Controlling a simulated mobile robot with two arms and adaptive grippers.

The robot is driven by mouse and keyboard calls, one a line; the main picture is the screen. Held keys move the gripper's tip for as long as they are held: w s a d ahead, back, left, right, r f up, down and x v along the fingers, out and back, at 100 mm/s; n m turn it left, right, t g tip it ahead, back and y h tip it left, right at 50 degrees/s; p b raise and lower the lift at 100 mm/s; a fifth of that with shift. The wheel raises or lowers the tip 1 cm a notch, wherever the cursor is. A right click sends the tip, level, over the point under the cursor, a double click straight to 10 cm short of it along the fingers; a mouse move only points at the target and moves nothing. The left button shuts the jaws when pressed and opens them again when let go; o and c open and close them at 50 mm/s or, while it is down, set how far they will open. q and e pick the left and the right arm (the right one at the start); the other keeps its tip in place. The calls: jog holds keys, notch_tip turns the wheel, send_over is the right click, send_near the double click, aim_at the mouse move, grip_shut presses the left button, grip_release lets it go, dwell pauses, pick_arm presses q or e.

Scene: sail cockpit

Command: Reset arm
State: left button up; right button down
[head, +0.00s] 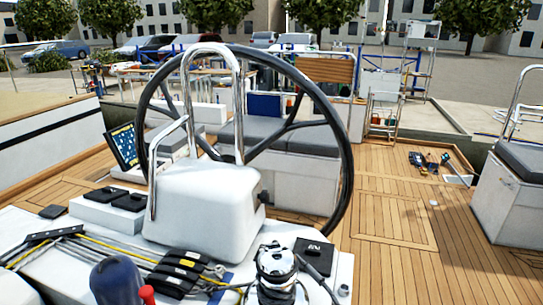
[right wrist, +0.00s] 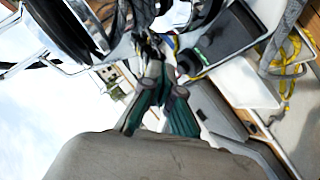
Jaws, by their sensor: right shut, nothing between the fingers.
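My right gripper (right wrist: 155,75) shows in the right wrist view, its narrow fingers together and empty, pointing toward the top of the picture. Dark gear and a yellow line lie beyond it in that view; I cannot tell how far off they are. Neither gripper shows in the head view, and my left gripper is in no view. The large black steering wheel (head: 352,160) stands upright in the head view, behind the white pedestal (head: 208,200) with its steel rail (head: 187,85).
A winch (head: 277,265), yellow lines (head: 130,254) and black clutches (head: 180,268) crowd the near console. A dark blue rounded object (head: 117,283) stands at the bottom. A screen (head: 124,145) is left of the wheel. Open teak deck (head: 390,225) lies to the right, before a grey-topped seat (head: 510,195).

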jog(key=s+a+r+m+h, duration=0.1)
jog(key=s+a+r+m, duration=0.1)
jog(key=s+m, duration=0.3)
jog(key=s+d+m+g+h, duration=0.55)
jog(key=s+d+m, duration=0.45)
jog(key=s+d, duration=0.9)
jog(key=s+a+f+g+b, duration=0.1)
jog(key=s+f, duration=0.1)
jog(key=f, duration=1.1)
jog(key=s+a+f+b, duration=0.1)
jog(key=f, duration=1.3)
jog(key=s+d+f+g+h+b, duration=0.1)
jog(key=s+d+f+b, duration=0.1)
jog(key=s+f, duration=1.5)
jog(key=shift+d+f, duration=0.6)
jog(key=shift+f, duration=0.3)
jog(key=shift+g, duration=0.25)
